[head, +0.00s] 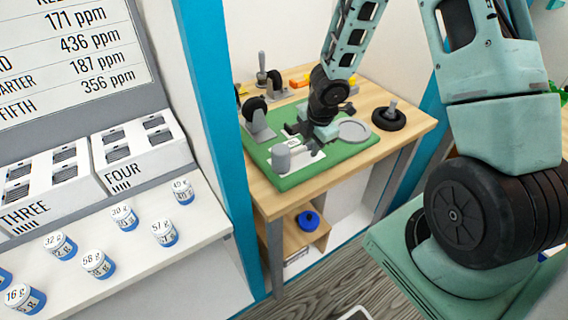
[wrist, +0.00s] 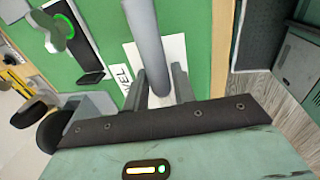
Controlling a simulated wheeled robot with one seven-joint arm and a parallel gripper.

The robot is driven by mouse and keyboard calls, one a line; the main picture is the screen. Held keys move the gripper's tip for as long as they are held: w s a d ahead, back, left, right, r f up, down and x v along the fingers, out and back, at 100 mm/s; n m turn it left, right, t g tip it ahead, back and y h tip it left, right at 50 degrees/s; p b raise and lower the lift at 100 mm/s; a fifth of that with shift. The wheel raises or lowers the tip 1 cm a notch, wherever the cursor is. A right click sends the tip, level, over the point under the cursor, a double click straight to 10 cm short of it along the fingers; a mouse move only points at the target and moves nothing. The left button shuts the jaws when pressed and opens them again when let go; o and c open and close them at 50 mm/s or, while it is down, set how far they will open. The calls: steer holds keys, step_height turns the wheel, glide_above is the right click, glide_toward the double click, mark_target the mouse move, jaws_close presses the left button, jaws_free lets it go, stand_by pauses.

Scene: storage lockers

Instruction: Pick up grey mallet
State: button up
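A grey cylinder (head: 282,159), which looks like the mallet's head, rests on a white card on the green board in the head view. My gripper (head: 311,146) is low over the card, just right of the cylinder. In the wrist view a long grey bar (wrist: 147,40), likely part of the mallet, runs from the top edge down to between the two fingers of my gripper (wrist: 162,85). The fingers are on either side of its lower end. I cannot tell whether they touch it. The rest of the mallet is partly hidden by my gripper.
The green board (head: 335,158) lies on a wooden table (head: 407,130). A grey round dish (head: 354,131) and a black wheel (head: 389,119) are to the right. Black wheels on grey stands are behind. A blue wall edge (head: 222,120) and a shelf of jars are left.

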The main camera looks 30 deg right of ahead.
mark_target(311, 142)
steer(key=shift+f, duration=0.4)
steer(key=shift+w, duration=0.1)
steer(key=shift+r, duration=0.1)
jaws_close()
step_height(311, 142, up, 10)
steer(key=p, duration=0.8)
